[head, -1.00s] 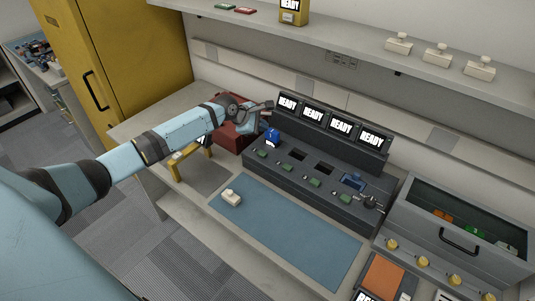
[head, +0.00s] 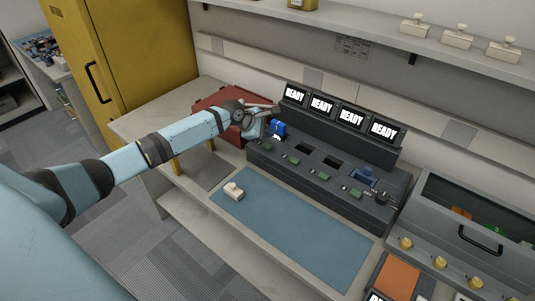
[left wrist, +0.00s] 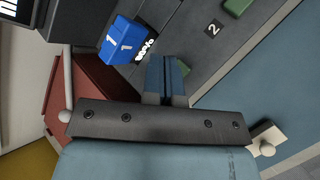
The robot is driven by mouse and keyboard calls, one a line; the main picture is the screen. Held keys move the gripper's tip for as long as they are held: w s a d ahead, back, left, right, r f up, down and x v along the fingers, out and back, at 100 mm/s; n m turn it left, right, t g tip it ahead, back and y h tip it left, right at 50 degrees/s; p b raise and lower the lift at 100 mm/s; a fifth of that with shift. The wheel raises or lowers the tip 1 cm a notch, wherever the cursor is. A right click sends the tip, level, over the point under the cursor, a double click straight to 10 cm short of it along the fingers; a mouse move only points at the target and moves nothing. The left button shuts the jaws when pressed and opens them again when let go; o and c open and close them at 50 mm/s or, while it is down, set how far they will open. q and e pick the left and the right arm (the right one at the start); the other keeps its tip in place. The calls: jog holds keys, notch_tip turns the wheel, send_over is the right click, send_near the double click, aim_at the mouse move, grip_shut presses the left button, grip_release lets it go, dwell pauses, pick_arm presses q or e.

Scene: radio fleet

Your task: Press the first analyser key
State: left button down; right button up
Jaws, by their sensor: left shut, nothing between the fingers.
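The analyser (head: 310,165) is a dark grey console with a row of green keys and slots. The first green key (head: 268,147) is at its left end. A blue radio (head: 278,128) marked 1 stands in the first slot; it also shows in the left wrist view (left wrist: 122,42). My left gripper (head: 262,130) is at the console's left end, beside the radio. In the left wrist view its fingers (left wrist: 166,82) are shut and empty. They hide most of a green key (left wrist: 183,68); I cannot tell whether they touch it. My right gripper is out of view.
Several screens (head: 322,106) reading READY stand behind the console. A red case (head: 222,98) lies behind my left arm. A blue mat (head: 295,225) with a small pale object (head: 233,190) lies in front. A grey drawer unit (head: 470,225) stands to the right.

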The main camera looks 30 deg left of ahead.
aim_at(267, 146)
pick_arm(q)
notch_tip(267, 146, down, 2)
jog(key=shift+f, duration=0.2)
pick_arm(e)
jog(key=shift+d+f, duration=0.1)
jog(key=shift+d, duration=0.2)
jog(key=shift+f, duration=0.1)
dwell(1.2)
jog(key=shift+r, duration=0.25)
pick_arm(q)
jog(key=shift+f+p, duration=0.35)
jog(key=shift+p, duration=0.05)
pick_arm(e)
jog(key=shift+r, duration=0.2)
